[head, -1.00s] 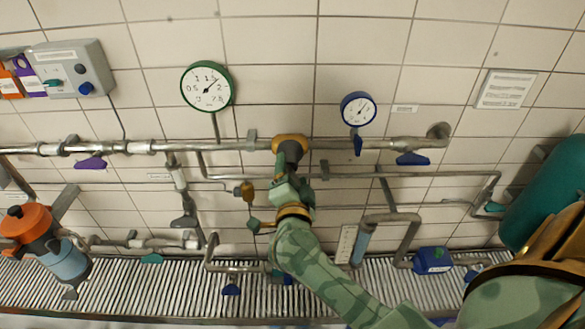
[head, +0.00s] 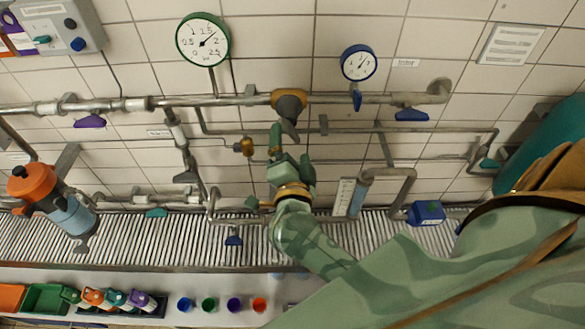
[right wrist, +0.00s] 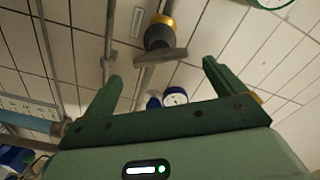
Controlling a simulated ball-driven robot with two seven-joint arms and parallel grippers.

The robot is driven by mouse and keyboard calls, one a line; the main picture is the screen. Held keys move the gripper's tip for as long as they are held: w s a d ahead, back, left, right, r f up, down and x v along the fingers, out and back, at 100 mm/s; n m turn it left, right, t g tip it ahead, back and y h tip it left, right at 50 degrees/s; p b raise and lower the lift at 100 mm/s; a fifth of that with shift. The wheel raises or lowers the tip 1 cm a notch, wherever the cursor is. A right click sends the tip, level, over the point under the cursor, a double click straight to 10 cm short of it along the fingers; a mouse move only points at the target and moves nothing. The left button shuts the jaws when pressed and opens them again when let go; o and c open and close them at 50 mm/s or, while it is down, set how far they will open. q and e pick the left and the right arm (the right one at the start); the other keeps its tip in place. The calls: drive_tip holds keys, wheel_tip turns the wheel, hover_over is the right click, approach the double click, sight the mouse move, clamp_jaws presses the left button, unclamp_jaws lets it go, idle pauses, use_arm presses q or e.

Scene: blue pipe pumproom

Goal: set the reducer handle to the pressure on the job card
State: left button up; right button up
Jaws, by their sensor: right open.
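The reducer (head: 291,98) has a yellow-brown collar on the upper pipe, and its grey handle (head: 289,129) hangs below it in the head view. The handle also shows as a grey bar in the right wrist view (right wrist: 160,56). My right gripper (head: 291,153) is open and empty just below the handle, apart from it. Its two fingers (right wrist: 162,76) stand wide apart in the wrist view. The green-rimmed gauge (head: 203,40) has its needle toward the upper right. A white card (head: 512,44) hangs at upper right; its text is too small to read. My left gripper is out of view.
A blue-rimmed gauge (head: 358,62) with a blue lever sits right of the reducer. Pipes and a yellow fitting (head: 244,146) lie near my gripper. An orange-topped pump (head: 34,183) stands left. A bench with several coloured cups (head: 209,304) lies below the grating (head: 130,243).

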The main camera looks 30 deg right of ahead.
drive_tip(key=p+v, duration=0.1)
drive_tip(key=v, duration=0.9)
drive_tip(key=shift+s+a, duration=0.1)
drive_tip(key=shift+a, duration=0.05)
idle(1.8)
